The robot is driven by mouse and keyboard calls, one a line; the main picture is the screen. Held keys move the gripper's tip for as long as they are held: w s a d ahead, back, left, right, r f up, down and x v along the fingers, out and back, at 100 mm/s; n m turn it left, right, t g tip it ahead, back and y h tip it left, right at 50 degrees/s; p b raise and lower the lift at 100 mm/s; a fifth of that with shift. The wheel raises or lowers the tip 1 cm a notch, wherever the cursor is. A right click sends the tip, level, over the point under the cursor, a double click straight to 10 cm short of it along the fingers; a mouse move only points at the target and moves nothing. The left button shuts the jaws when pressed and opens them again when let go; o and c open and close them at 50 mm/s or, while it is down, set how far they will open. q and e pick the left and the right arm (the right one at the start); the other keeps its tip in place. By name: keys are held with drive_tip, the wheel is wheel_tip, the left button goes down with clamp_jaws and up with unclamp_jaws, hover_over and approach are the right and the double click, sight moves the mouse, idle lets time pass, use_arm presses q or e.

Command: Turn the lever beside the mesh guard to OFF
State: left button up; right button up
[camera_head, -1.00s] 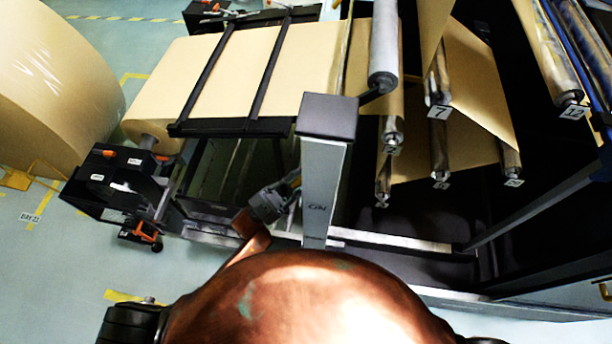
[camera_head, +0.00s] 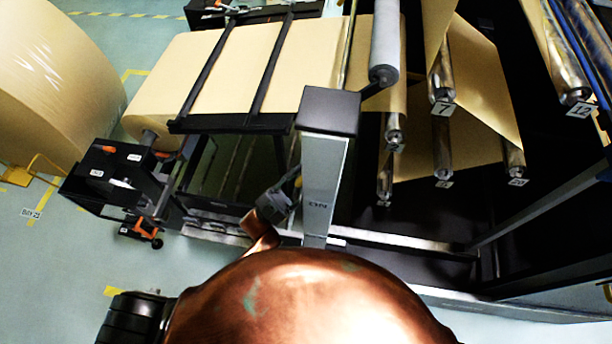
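The grey-and-black gripper (camera_head: 279,202) on a copper arm link, apparently my left one, is small and partly hidden. It is just left of a grey post (camera_head: 325,180) with a dark top, and its fingers cannot be made out. A small yellow-orange piece (camera_head: 298,181) shows between the gripper and the post; I cannot tell whether it is the lever. Lettering on the post is too small to read surely. A dark framed opening (camera_head: 225,170) lies behind the gripper; mesh is not clearly visible. My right gripper is not in view.
A kraft web (camera_head: 250,70) runs over a black frame toward numbered rollers (camera_head: 443,80) on the right. A large kraft roll (camera_head: 60,85) stands at the left. A black unit (camera_head: 115,185) with orange handles stands near it. Clear floor (camera_head: 60,270) is at lower left.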

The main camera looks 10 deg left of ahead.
use_arm(q)
drive_tip(key=v, duration=1.2)
drive_tip(key=shift+w, duration=0.15)
idle(0.4)
